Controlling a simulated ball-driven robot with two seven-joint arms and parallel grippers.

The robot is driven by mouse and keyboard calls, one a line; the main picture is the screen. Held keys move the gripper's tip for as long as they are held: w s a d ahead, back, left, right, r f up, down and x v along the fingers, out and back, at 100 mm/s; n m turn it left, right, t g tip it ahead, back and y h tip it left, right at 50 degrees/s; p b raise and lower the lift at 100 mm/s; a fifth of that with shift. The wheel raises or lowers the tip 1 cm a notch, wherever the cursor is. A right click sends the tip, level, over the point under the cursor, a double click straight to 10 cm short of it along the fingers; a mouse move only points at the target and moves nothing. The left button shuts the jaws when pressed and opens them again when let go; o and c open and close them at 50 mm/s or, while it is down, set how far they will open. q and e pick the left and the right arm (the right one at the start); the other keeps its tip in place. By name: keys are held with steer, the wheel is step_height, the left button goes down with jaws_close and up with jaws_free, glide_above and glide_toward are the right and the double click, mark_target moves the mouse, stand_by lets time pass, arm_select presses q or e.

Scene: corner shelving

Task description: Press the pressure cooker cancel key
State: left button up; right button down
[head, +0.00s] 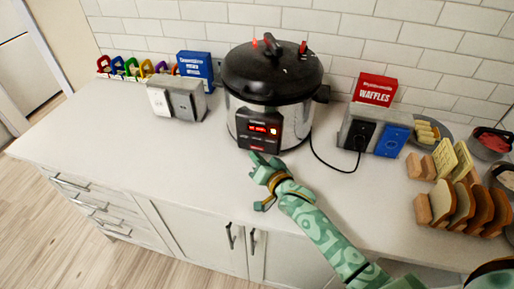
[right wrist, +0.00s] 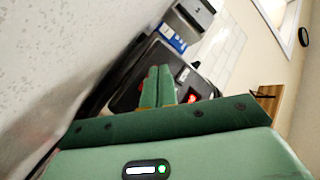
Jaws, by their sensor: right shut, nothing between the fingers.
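The pressure cooker (head: 270,78) stands on the white counter against the tiled wall, a steel pot with a black lid. Its dark control panel (head: 262,138) faces the front, with a lit red display and small red markings. My right gripper (head: 256,160) is shut and empty, with its fingertips close to the lower edge of the panel. In the right wrist view the two green fingers (right wrist: 157,86) lie together in front of the dark panel (right wrist: 128,92), with red lights beside them. I cannot tell whether they touch it. The individual key labels are too small to read. My left gripper is not in view.
A double outlet box (head: 177,99) stands left of the cooker, with a blue box (head: 196,67) behind it. Right of it are another outlet box with a plugged cord, a red waffles box (head: 375,89) and bread slices in a rack (head: 462,207). The counter's front left is clear.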

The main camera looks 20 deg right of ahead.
steer(key=shift+w+d, duration=0.1)
steer(key=shift+w+d, duration=0.15)
steer(key=shift+w, duration=0.1)
steer(key=shift+w+d, duration=0.15)
steer(key=shift+w, duration=0.1)
stand_by(0.7)
stand_by(0.4)
steer(key=shift+s+a+p, duration=0.4)
steer(key=shift+s+p, duration=0.25)
steer(key=shift+p, duration=0.05)
steer(key=shift+s+a+r+p, duration=0.1)
steer(key=shift+s+a+p, duration=0.25)
steer(key=shift+s, duration=0.1)
steer(key=shift+s+a+p, duration=0.4)
steer(key=shift+s+a, duration=0.15)
steer(key=shift+s, duration=0.25)
steer(key=shift+s+a+p, duration=0.4)
steer(key=shift+s+a, duration=0.1)
steer(key=shift+s, duration=0.3)
